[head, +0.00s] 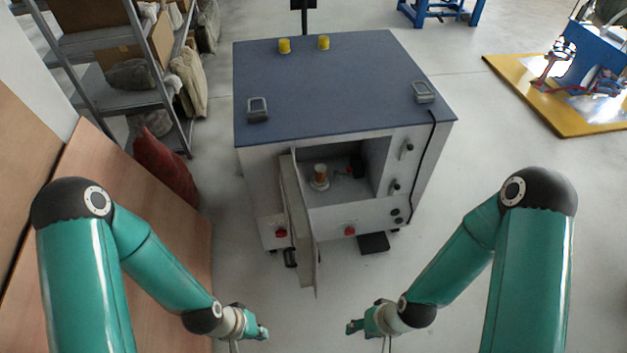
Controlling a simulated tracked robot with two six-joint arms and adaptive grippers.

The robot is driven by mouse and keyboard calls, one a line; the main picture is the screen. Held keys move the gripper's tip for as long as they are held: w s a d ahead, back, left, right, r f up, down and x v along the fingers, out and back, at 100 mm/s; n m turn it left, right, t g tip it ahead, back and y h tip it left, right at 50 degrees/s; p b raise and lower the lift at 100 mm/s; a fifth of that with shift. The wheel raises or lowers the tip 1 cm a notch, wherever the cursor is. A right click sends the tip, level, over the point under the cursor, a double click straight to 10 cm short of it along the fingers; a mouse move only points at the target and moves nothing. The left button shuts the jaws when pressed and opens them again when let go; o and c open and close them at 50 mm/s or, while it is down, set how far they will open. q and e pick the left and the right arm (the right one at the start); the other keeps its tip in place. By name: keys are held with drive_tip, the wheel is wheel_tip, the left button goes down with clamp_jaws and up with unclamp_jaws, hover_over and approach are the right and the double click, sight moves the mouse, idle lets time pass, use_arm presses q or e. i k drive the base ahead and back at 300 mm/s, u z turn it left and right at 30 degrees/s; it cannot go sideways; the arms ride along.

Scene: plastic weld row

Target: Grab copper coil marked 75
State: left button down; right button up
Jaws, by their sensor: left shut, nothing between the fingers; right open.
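A small copper-coloured coil (320,171) stands upright on a pale base inside the open compartment of the grey cabinet (345,198). Any marking on it is too small to read. The cabinet door (299,225) is swung open toward me, to the left of the compartment. My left gripper (264,332) is shut and empty, low in front of the cabinet and left of the door's edge. My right gripper (353,327) is open and empty, low in front of the cabinet and right of the door. Both grippers are well apart from the coil.
A dark red and black item (352,170) lies right of the coil in the compartment. The blue-grey cabinet top (330,85) carries two yellow knobs and two small devices. Shelving (110,80) and a red sack (163,165) stand left. The floor right of the cabinet is clear.

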sight(320, 179)
drive_tip(key=z, duration=2)
drive_tip(key=i, duration=0.1)
drive_tip(key=u, duration=3.15)
drive_tip(key=i, duration=0.25)
drive_tip(key=u, duration=2.05)
drive_tip(key=k, duration=2.3)
drive_tip(key=z, duration=1.3)
drive_tip(key=i, duration=0.65)
